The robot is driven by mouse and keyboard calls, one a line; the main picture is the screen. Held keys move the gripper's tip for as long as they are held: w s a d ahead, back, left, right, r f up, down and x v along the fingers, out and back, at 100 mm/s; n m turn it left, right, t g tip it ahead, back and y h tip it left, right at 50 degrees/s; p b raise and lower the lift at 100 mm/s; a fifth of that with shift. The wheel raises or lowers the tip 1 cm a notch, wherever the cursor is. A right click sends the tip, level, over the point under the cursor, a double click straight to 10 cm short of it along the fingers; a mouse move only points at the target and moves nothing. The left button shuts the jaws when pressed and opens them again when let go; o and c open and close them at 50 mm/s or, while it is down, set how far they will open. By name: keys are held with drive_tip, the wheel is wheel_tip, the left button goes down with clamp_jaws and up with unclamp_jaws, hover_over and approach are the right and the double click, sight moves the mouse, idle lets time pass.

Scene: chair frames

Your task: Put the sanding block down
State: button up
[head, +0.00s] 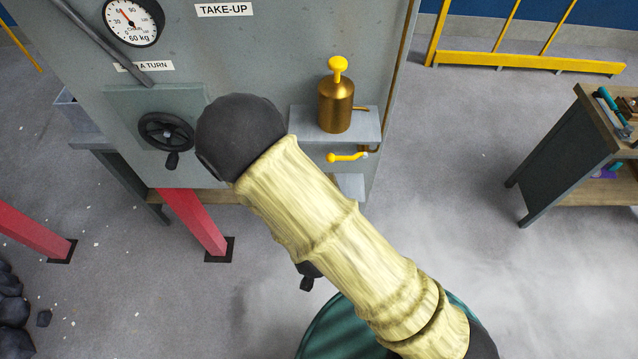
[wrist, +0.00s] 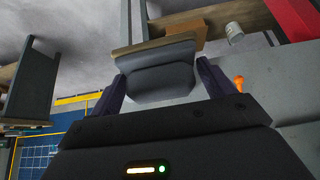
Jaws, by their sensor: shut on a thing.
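The sanding block (wrist: 158,84) shows in the wrist view as a dark grey rounded body with a tan-brown edge along its far side. My gripper (wrist: 161,72) has one finger on each side of it and is shut on it. The block appears held in the air, with grey floor and the machine's lower parts behind it. In the head view my pale yellow sleeved arm crosses the middle, and the block and fingers cannot be made out there.
The grey machine (head: 255,50) carries a black handwheel (head: 166,132). A brass oiler (head: 336,104) stands on its small side shelf (head: 365,123), above a yellow handle (head: 345,157). A tool bench (head: 567,150) stands at right. Red legs (head: 195,220) stand lower left. Floor between machine and bench is clear.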

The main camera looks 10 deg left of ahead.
drive_tip(key=shift+w, duration=0.1)
drive_tip(key=shift+w+a+f+b, duration=0.1)
drive_tip(key=shift+w+b, duration=0.2)
drive_tip(key=w+a+p, duration=0.1)
drive_tip(key=w, duration=0.3)
drive_tip(key=w+a, duration=0.1)
drive_tip(key=w, duration=0.3)
drive_tip(key=w+a+p, duration=0.1)
drive_tip(key=w, duration=0.3)
drive_tip(key=shift+w+r+p, duration=0.2)
drive_tip(key=shift+p, duration=0.15)
drive_tip(key=shift+w+f, duration=0.15)
drive_tip(key=shift+w, duration=0.2)
drive_tip(key=shift+s, duration=0.1)
drive_tip(key=w+p, duration=0.1)
drive_tip(key=w, duration=0.1)
drive_tip(key=w+a+p, duration=0.1)
drive_tip(key=w, duration=0.1)
drive_tip(key=shift+f, duration=0.55)
drive_tip(key=shift+c, duration=0.3)
drive_tip(key=o, duration=0.9)
